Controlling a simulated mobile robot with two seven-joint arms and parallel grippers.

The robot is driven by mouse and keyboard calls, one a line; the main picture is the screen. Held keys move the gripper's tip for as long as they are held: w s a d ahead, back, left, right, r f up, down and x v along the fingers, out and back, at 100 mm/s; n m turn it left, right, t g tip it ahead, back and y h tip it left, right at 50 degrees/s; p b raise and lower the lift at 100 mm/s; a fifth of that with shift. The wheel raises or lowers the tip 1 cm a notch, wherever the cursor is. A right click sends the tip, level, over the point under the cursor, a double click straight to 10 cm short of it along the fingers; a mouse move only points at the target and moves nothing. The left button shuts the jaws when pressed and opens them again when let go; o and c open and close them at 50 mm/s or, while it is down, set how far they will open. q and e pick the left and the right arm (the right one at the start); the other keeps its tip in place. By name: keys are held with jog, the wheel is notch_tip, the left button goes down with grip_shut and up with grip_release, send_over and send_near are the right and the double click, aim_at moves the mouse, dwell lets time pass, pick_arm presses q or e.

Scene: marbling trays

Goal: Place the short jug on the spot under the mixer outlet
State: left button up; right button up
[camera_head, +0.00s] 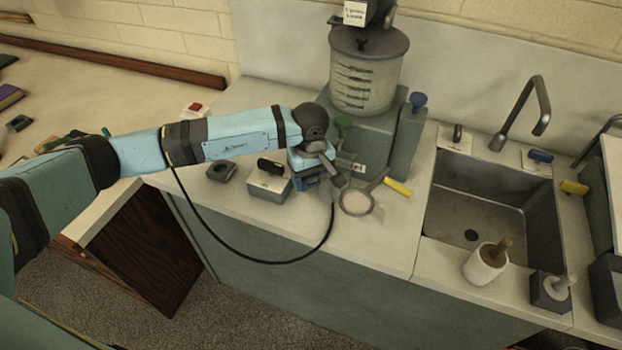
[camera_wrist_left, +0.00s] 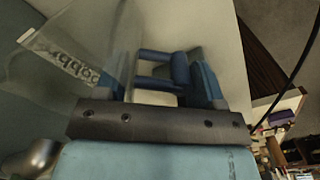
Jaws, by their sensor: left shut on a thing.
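My left gripper (camera_head: 318,180) is low in front of the mixer (camera_head: 368,70), above the counter. The mixer has a ribbed, see-through tank on a grey-green base (camera_head: 385,150). My right gripper is not in view.
A grey box (camera_head: 268,182) and a dark holder (camera_head: 222,170) stand on the left. A sink (camera_head: 490,205) is at the right. The counter's front strip is mostly free.

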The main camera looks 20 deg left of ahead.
pick_arm(q)
jog(key=shift+f, duration=1)
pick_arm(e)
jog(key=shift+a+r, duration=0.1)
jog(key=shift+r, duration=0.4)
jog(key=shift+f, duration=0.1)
pick_arm(q)
jog(key=shift+f, duration=0.2)
jog(key=o, duration=1.2)
jog(key=shift+r, duration=0.1)
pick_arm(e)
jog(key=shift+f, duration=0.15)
pick_arm(q)
jog(key=shift+r, duration=0.3)
notch_tip(320, 180, up, 10)
jog(key=shift+a+r+b, duration=0.1)
jog(key=shift+r+b, duration=0.15)
jog(key=shift+b, duration=0.8)
jog(key=shift+r, duration=0.6)
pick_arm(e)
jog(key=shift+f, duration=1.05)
